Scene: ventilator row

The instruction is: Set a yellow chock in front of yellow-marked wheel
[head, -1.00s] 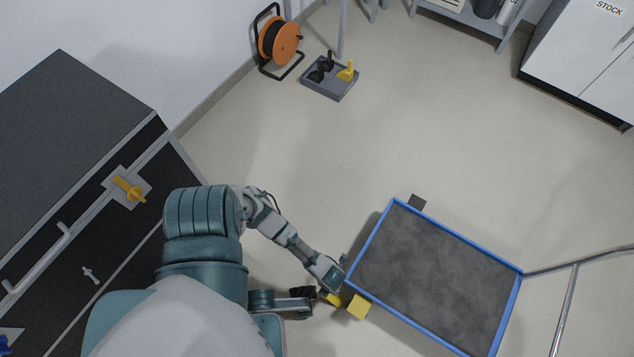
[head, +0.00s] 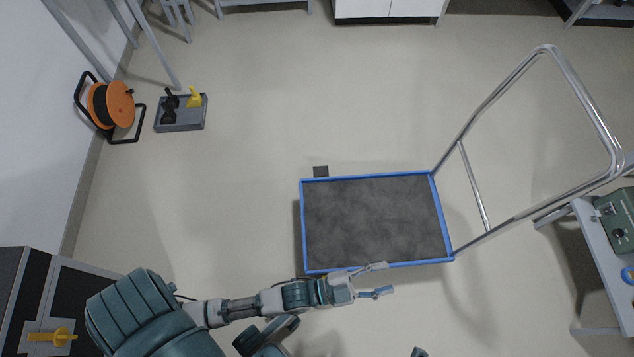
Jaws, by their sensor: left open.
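A yellow chock (head: 194,97) stands in a grey floor tray (head: 185,126) at the upper left, beside black chocks (head: 170,104). The blue-rimmed cart (head: 378,178) with a dark deck stands in the middle of the floor. Its wheels are hidden under the deck, and no yellow wheel mark shows. My left gripper (head: 376,280) is open and empty, its fingers apart at the near edge of the cart. Whether it touches the rim I cannot tell. No yellow chock shows beside the cart. My right gripper is not clearly in view.
The cart's chrome handle (head: 482,105) rises on the right, close to a bench with a green device (head: 617,217). An orange cable reel (head: 112,104) stands by the left wall. The floor beyond the cart is clear.

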